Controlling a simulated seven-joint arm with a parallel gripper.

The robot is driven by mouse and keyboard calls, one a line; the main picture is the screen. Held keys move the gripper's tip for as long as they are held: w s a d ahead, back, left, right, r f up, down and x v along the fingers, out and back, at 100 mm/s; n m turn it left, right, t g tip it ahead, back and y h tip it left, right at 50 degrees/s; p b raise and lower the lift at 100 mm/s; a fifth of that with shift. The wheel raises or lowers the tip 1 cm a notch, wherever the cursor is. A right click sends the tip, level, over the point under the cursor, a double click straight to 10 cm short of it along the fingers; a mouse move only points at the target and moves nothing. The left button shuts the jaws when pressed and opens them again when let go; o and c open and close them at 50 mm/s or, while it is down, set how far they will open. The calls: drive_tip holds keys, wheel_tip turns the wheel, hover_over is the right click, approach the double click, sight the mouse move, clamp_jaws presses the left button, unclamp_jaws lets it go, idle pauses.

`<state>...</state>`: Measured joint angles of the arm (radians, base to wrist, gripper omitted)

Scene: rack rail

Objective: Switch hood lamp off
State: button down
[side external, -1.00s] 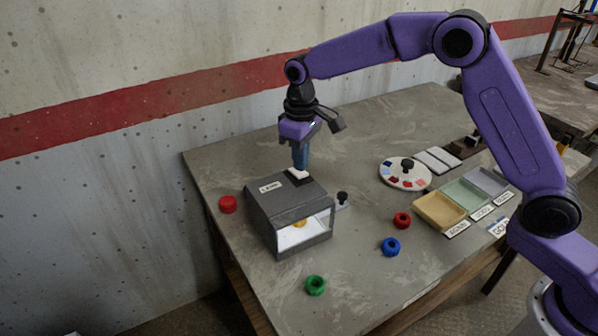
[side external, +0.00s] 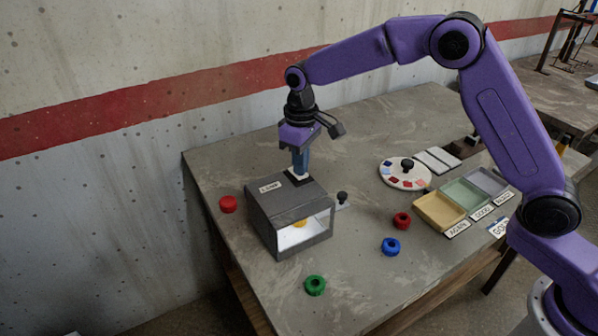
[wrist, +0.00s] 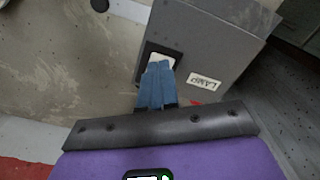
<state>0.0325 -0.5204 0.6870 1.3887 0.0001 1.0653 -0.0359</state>
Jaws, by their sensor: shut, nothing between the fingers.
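The grey hood (side external: 288,215) stands on the table with a "LAMP" label (side external: 271,186) on its top. A white rocker switch (wrist: 162,59) in a black frame sits on the hood's top. My gripper (side external: 300,176) points down with its blue fingers shut and empty, its tips at the switch. In the wrist view the fingertips (wrist: 158,68) overlap part of the switch; whether they touch it I cannot tell.

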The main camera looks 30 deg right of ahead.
drive_tip(key=shift+f, duration=0.2)
drive_tip(key=shift+r, duration=3.55)
